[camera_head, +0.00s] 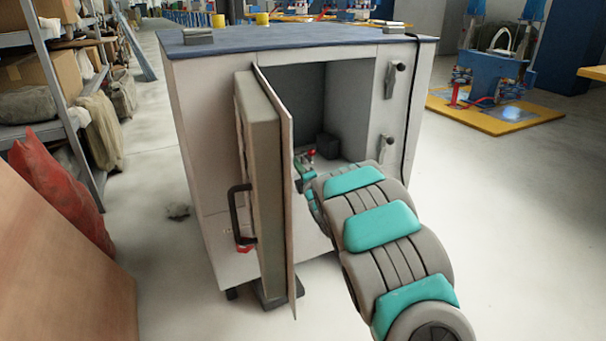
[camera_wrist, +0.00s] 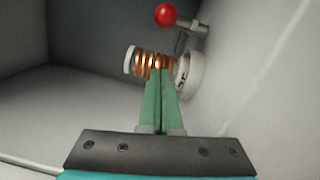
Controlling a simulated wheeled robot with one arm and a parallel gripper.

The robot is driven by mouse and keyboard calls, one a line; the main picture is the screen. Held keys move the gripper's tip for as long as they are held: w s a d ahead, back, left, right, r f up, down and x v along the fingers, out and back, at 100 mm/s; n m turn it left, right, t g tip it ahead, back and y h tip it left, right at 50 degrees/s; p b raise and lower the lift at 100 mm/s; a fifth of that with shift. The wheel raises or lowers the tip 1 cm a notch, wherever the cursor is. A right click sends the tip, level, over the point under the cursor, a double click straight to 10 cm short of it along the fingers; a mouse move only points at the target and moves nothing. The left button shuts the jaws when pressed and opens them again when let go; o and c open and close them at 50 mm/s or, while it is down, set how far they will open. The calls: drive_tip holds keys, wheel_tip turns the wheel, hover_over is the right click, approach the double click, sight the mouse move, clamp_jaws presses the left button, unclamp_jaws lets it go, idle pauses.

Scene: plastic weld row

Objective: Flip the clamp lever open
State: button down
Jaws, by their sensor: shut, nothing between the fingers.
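The clamp lever (camera_wrist: 187,23) is a short metal bar with a red ball knob (camera_wrist: 166,15) at its end, at the top of the wrist view. It sits beside the light cabinet wall. In the head view a small red spot (camera_head: 311,154) shows inside the cabinet, likely the knob. My gripper (camera_wrist: 161,74) has its two green fingers together and empty. In the wrist view its tips overlap a copper coil (camera_wrist: 144,63) between white end discs (camera_wrist: 188,73), below the knob. I cannot tell whether they touch the coil. The knob is apart from the fingers.
The cabinet (camera_head: 207,130) has its thick door (camera_head: 265,180) swung open, left of my arm. Latch handles (camera_head: 388,150) are on the right front edge. A dark block (camera_head: 326,146) stands inside. Shelving (camera_head: 70,85) and a red sack (camera_head: 60,190) are at left.

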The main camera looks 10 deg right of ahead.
sight(310, 159)
drive_tip(key=shift+w+d+r, duration=0.15)
drive_tip(key=shift+w+d, duration=0.15)
drive_tip(key=shift+d, duration=0.3)
drive_tip(key=shift+w+d+r, duration=0.15)
drive_tip(key=shift+w+d, duration=0.2)
drive_tip(key=shift+d, duration=0.2)
drive_tip(key=shift+w+d+r, duration=0.15)
drive_tip(key=shift+w+d, duration=0.15)
drive_tip(key=shift+d, duration=0.3)
drive_tip(key=shift+d, duration=0.15)
drive_tip(key=shift+d+n+y+p, duration=0.2)
drive_tip(key=shift+n+y+p, duration=0.1)
drive_tip(key=shift+y, duration=0.2)
